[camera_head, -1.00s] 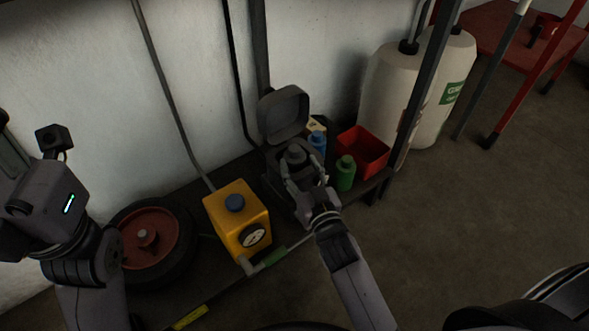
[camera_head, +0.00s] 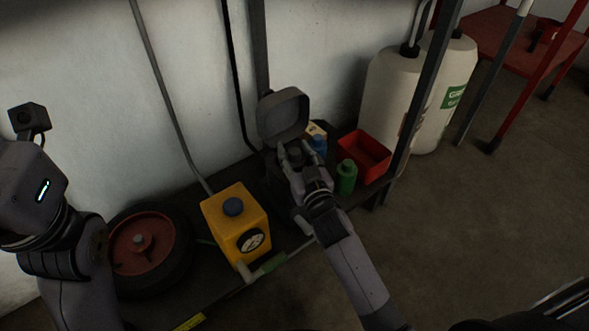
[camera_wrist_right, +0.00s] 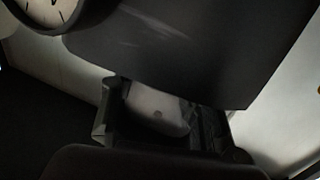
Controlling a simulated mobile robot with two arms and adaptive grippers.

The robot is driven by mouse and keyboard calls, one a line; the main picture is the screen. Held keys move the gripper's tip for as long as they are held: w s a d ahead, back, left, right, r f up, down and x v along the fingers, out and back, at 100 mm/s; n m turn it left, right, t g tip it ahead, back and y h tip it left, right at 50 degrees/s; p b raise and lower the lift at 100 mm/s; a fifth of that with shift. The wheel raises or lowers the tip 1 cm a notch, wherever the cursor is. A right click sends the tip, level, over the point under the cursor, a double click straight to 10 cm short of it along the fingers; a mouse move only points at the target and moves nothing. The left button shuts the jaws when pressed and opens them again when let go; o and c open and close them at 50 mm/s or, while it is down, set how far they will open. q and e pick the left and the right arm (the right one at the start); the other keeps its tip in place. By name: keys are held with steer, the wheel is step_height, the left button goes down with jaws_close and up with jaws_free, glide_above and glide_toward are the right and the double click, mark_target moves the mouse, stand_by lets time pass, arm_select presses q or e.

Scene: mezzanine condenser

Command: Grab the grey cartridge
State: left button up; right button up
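The grey cartridge (camera_head: 295,157) appears as a small dark grey shape, mostly hidden by my right gripper (camera_head: 295,148). It is in a dark case with a raised grey lid (camera_head: 284,115), against the wall. The gripper's fingers lie on either side of the cartridge, just in front of the lid. In the right wrist view a pale grey rounded surface (camera_wrist_right: 157,108), probably the cartridge, shows between the fingers. Whether the fingers press on it is unclear. My left arm is at the left edge; its fingers are out of view.
A yellow box (camera_head: 236,225) with a blue cap and a dial is left of the case. A green bottle (camera_head: 346,177), blue bottle (camera_head: 318,144) and red bin (camera_head: 366,156) are close on the right. A red-hubbed wheel (camera_head: 145,250) and white tanks (camera_head: 405,95) flank the area.

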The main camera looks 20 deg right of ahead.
jaws_close()
stand_by(0.6)
